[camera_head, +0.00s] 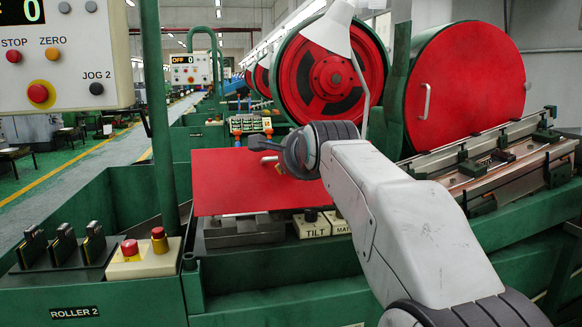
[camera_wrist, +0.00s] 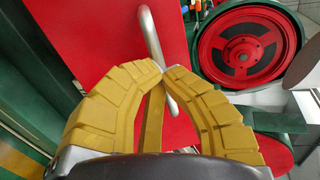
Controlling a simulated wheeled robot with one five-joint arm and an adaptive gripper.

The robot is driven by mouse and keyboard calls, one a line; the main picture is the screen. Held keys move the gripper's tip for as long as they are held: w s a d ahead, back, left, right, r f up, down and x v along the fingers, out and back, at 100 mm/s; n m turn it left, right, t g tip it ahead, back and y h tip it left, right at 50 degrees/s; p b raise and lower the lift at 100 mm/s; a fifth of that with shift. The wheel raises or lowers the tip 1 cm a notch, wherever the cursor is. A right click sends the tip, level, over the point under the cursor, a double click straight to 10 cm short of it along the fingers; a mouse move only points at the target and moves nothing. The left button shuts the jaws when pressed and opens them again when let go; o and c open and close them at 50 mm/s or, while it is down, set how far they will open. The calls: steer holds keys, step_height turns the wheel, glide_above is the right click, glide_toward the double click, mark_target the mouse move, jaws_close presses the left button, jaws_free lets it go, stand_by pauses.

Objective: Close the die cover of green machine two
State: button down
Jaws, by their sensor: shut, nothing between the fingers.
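In the head view my wrist mostly hides the fingers.
A red flywheel (camera_head: 332,78) stands behind, with its round red guard (camera_head: 470,85) swung open at right. A control box (camera_head: 62,55) hangs at upper left. Roller 2 buttons (camera_head: 145,255) and TILT and MAT buttons (camera_head: 311,224) line the front. A metal-railed bed (camera_head: 490,160) lies right.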

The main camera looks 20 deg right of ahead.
mark_target(291, 202)
steer(key=f+b, duration=0.2)
steer(key=f, duration=0.1)
steer(key=f+b, duration=0.3)
steer(key=s+f+b, duration=0.1)
steer(key=f+b, duration=0.2)
steer(key=f, duration=0.1)
steer(key=c, duration=1.9)
jaws_free()
steer(key=shift+r, duration=0.25)
steer(key=o, duration=0.8)
steer(key=shift+r, duration=0.15)
steer(key=shift+a, duration=0.1)
steer(key=v, duration=1.2)
